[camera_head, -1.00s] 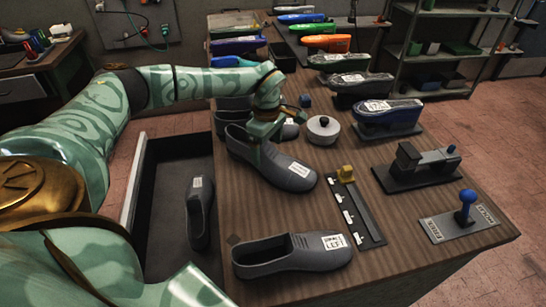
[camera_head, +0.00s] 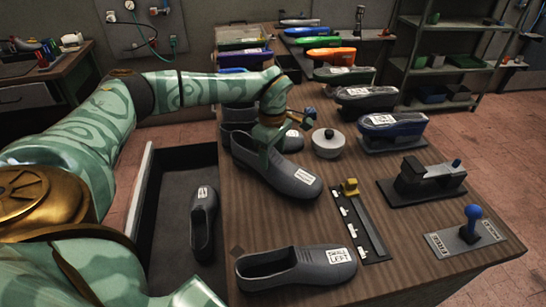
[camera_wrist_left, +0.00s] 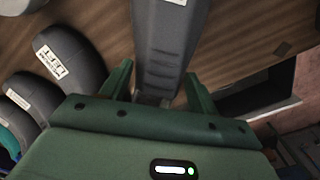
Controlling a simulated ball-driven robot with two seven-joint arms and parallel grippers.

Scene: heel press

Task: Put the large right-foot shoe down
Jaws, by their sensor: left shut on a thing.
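A large dark grey shoe (camera_head: 292,180) with a white label is near the middle of the bench, toe toward the lower right. My left gripper (camera_head: 268,142) is shut on it near its opening. In the left wrist view, the shoe (camera_wrist_left: 166,42) lies between the fingers of the left gripper (camera_wrist_left: 158,82). I cannot tell whether its sole touches the bench, and its label is too small to read. Another grey shoe (camera_head: 300,268), labelled LEFT, lies on the bench nearer to me. My right gripper is not in view.
The wooden bench (camera_head: 400,230) holds a strip with a yellow block (camera_head: 349,187), a round lidded pot (camera_head: 327,144), a black clamp device (camera_head: 425,178) and a blue-knobbed lever (camera_head: 471,222). More shoes stand behind. A dark bin (camera_head: 180,240) at left contains one shoe (camera_head: 203,222).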

